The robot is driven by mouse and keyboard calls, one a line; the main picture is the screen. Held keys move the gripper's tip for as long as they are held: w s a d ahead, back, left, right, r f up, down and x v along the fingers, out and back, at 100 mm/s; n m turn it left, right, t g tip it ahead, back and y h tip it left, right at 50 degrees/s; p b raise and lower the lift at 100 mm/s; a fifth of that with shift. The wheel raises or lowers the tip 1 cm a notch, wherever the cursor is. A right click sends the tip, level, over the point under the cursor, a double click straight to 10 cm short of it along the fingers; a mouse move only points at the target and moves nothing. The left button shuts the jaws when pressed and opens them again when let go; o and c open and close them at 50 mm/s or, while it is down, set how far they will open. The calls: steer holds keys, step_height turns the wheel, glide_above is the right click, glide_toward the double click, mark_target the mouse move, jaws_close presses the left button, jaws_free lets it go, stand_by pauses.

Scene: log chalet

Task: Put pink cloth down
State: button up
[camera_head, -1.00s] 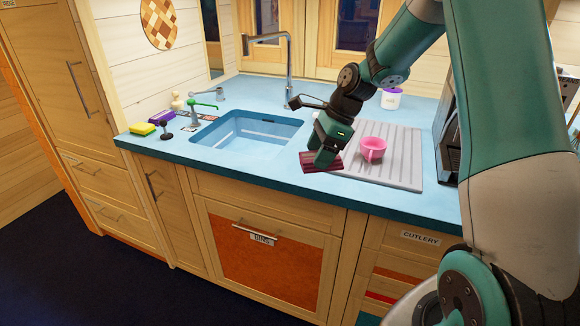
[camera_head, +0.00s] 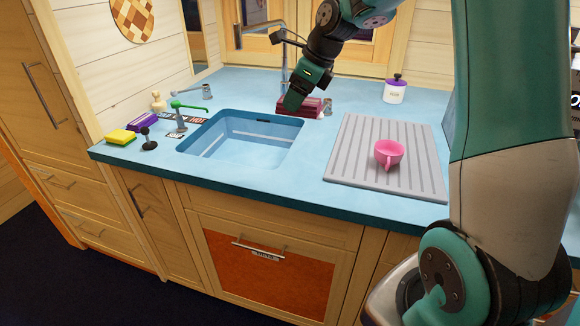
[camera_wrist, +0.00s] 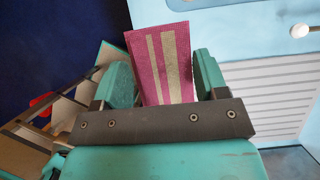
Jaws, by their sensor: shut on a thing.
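The pink cloth (camera_head: 312,110) is a flat, folded piece with pale stripes. My gripper (camera_head: 294,101) is shut on it in the head view, at the back right corner of the sink. In the wrist view, the cloth (camera_wrist: 163,65) sticks out between the two green fingers (camera_wrist: 165,80), its striped face towards the camera. I cannot tell whether the cloth touches the counter (camera_head: 235,86).
The sink (camera_head: 240,148) is just in front of my gripper, with a tall tap behind. A white jar (camera_head: 395,90) stands at the back. A sponge (camera_head: 119,137) lies at the left.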

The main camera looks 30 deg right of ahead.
steer(key=f, duration=1.3)
steer(key=f+p, duration=0.1)
steer(key=f, duration=0.6)
steer(key=shift+w+d, duration=0.1)
steer(key=shift+w, duration=0.15)
steer(key=o, duration=1.1)
steer(key=shift+f, duration=0.1)
